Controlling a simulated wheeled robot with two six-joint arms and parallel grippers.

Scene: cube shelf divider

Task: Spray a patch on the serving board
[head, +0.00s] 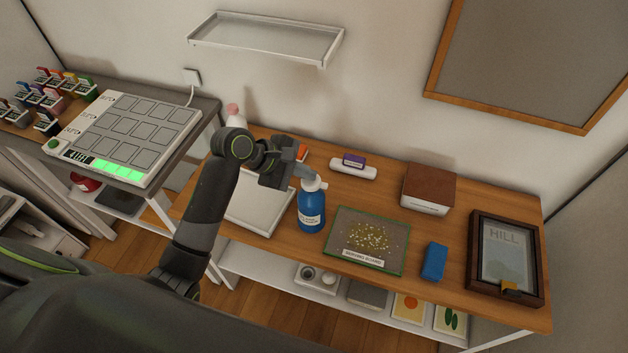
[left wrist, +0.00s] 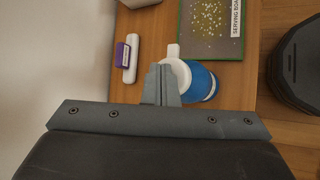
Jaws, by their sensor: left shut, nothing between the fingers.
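The serving board (head: 398,263) lies on the wooden table, grey with a green edge, a white label and a patch of yellowish specks in its middle. It also shows at the top of the left wrist view (left wrist: 230,52). A blue spray bottle (head: 312,217) with a white head stands upright left of the board; its blue body shows in the left wrist view (left wrist: 203,82). My left gripper (head: 306,173) is shut and empty at the bottle's head. Its fingers (left wrist: 160,75) partly cover the head; whether they touch it I cannot tell. My right gripper is not in view.
A blue block (head: 433,261) and a dark framed picture (head: 506,258) lie right of the board. A brown-topped box (head: 428,188) and a white holder with a purple piece (head: 353,168) stand behind. A pale tray (head: 262,213) lies left of the bottle.

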